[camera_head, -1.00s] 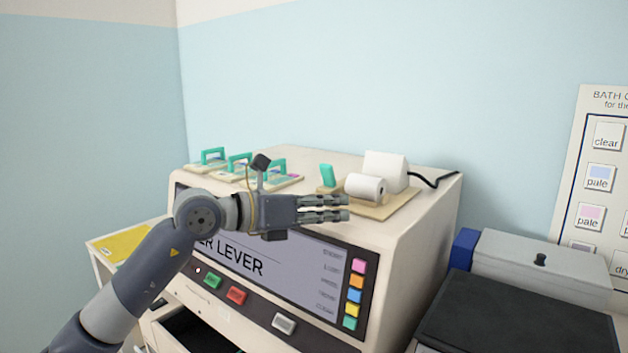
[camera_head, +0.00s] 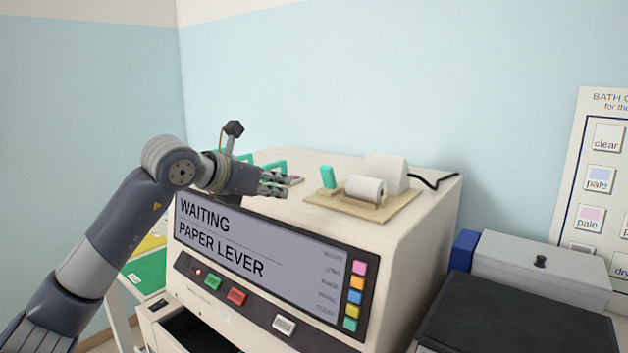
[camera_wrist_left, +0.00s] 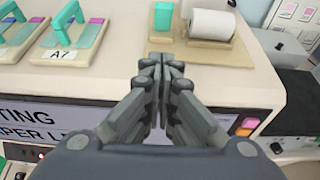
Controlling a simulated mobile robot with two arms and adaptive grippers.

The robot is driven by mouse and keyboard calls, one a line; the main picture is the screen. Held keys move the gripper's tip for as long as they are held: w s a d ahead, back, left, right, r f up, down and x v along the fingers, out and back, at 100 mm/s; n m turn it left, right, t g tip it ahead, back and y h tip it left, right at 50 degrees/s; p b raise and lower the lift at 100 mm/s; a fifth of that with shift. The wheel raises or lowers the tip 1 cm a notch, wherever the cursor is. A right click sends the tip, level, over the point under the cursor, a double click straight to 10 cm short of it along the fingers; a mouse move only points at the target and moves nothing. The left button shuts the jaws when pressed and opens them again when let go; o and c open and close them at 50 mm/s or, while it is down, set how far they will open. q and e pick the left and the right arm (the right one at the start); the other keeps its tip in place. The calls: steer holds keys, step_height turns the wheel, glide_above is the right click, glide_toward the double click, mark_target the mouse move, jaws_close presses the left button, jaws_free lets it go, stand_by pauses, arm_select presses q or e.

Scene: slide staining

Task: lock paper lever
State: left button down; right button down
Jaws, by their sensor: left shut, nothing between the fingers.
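The paper lever is a small teal tab (camera_head: 328,177) standing up on a tan base (camera_head: 376,211) on top of the machine. The white paper roll (camera_head: 365,189) lies beside it on the same base. In the left wrist view the teal lever (camera_wrist_left: 163,17) is beyond my fingertips, slightly left of the roll (camera_wrist_left: 212,24). My left gripper (camera_head: 284,184) is shut and empty, in front of the machine's top edge and to the left of the lever, apart from it. The machine's screen (camera_head: 270,246) reads "WAITING PAPER LEVER". My right gripper does not show.
Slide holders with teal handles, one labelled A7 (camera_wrist_left: 62,40), stand on the machine top to the left. A white block (camera_head: 386,170) stands behind the roll. A black cable (camera_head: 433,181) runs off right. A grey box (camera_head: 540,262) and a dark surface sit at the right.

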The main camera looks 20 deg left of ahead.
arm_select(q)
steer(key=p, duration=0.3)
glide_toward(327, 184)
step_height(327, 184, down, 3)
steer(key=shift+w+d+r, duration=0.1)
steer(key=shift+d, duration=0.05)
steer(key=shift+w+d+r+p, duration=0.2)
steer(key=shift+w+p, duration=0.15)
steer(key=shift+w, duration=0.15)
steer(key=shift+w+d+r+p, duration=0.1)
steer(key=shift+w+r+p, duration=0.1)
steer(key=shift+w+p, duration=0.25)
steer(key=shift+w+d+r, duration=0.1)
steer(key=shift+w+d, duration=0.05)
steer(key=shift+w, duration=0.25)
steer(key=shift+w+d+r, duration=0.1)
steer(key=shift+w+d, duration=0.05)
steer(key=shift+w, duration=0.3)
steer(key=shift+p, duration=0.35)
